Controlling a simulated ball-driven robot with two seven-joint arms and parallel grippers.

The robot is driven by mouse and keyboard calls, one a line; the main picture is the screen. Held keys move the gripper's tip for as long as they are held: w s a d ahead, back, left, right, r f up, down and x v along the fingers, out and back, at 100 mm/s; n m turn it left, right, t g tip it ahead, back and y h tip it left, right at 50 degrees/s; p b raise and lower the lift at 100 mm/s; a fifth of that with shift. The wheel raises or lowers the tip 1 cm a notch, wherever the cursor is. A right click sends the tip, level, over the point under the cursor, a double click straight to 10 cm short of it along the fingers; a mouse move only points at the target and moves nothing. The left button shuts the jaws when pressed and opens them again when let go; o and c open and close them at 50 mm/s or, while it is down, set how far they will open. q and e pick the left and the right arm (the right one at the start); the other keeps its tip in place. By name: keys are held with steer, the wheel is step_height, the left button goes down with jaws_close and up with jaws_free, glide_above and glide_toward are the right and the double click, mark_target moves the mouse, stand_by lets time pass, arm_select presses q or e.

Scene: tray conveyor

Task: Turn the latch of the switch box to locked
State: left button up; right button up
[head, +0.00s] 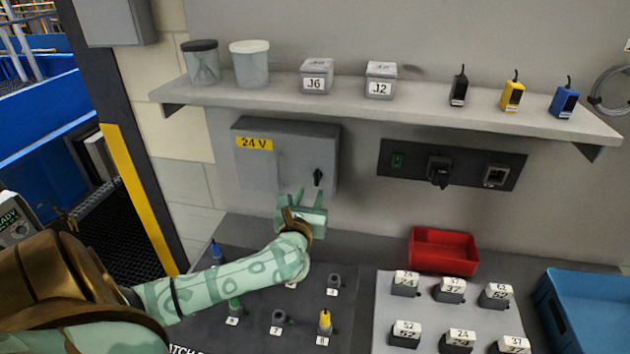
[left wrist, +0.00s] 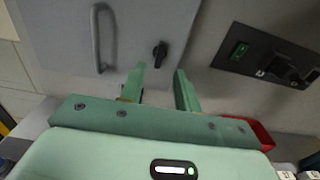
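The switch box (head: 262,165) is a grey wall box with a yellow "24 V" label, under the shelf. Its door is closed. The latch (head: 318,177) is a small black knob at the right side of the door; it also shows in the left wrist view (left wrist: 160,54). It stands roughly upright with a slight tilt. My left gripper (head: 312,197) is just below the latch in the head view. My right gripper is not in view.
A shelf (head: 400,110) with jars, boxes and small devices runs above the box. A black socket panel (head: 452,166) is to the right. Below are a red bin (head: 443,251), a blue bin (head: 585,312) and labelled blocks. A handle (left wrist: 96,38) is on the box door.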

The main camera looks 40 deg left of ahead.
mark_target(316, 179)
arm_select(q)
steer(key=x, duration=0.6)
steer(key=shift+w+a, duration=0.15)
steer(key=shift+w, duration=0.15)
jaws_close()
